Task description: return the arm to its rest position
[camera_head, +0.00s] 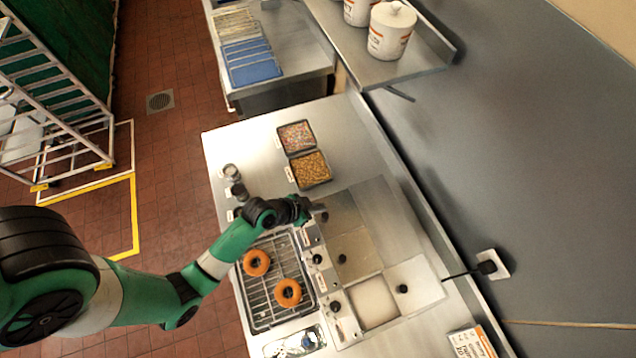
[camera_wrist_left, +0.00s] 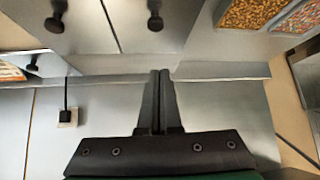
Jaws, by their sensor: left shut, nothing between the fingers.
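My left arm (camera_head: 215,262), green with dark joints, reaches in from the left over the steel worktable. My left gripper (camera_head: 304,211) is above the table near the top end of the wire rack, beside the lidded steel unit. In the left wrist view my left gripper (camera_wrist_left: 160,76) has its fingers together with nothing between them. My right gripper is in neither view.
Two orange-brown donuts (camera_head: 256,262) (camera_head: 288,292) lie on the wire rack (camera_head: 262,300). Trays of sprinkles (camera_head: 296,136) and chopped topping (camera_head: 310,170) stand behind the gripper. The steel unit (camera_head: 362,250) has black knobs. White tubs (camera_head: 391,32) stand on a shelf.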

